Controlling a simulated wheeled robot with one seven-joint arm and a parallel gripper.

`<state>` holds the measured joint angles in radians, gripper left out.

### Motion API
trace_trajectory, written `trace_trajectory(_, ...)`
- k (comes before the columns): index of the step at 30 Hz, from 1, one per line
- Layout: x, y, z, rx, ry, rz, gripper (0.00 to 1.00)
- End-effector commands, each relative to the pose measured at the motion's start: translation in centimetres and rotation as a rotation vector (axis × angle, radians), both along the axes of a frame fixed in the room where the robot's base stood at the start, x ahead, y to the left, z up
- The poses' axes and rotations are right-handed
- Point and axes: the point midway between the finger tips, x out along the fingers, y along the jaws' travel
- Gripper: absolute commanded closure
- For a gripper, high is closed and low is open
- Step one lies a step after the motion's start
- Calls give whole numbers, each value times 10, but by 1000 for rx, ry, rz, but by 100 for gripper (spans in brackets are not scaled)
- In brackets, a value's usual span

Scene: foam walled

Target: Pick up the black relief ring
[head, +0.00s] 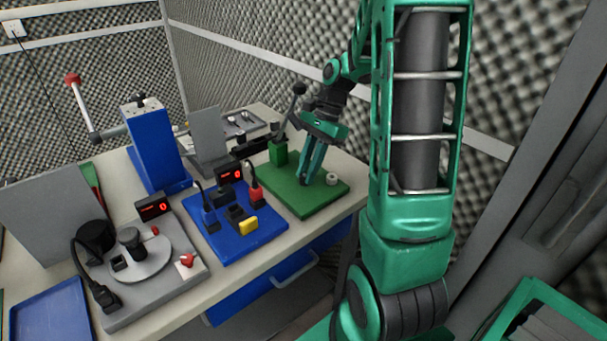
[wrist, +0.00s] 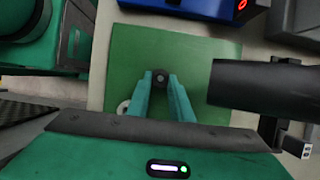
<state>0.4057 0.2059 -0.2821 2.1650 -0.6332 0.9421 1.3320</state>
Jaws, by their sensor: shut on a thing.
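The black relief ring (wrist: 160,77) is small and dark with a hole in its middle. It sits between my fingertips in the wrist view, over the green board. My gripper (wrist: 161,80) is shut on it. In the head view my gripper (head: 306,181) points down at the green board (head: 290,204), and its fingers hide the ring there. I cannot tell whether the ring touches the board.
A green block with a lever (head: 278,151) stands behind. The blue board (head: 238,232) with several connectors is to the left.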

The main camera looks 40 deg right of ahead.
Motion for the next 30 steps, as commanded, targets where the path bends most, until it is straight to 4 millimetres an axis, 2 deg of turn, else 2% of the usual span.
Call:
trace_trajectory(5, 0, -1, 11, -1, -1, -2, 100)
trace_trajectory(11, 0, -1, 37, -2, -4, 1, 100)
trace_trajectory(17, -40, -2, 35, 0, -1, -5, 100)
trace_trajectory(24, -103, -4, 35, 0, -2, -6, 100)
trace_trajectory(30, -146, -5, 35, 0, -3, -4, 100)
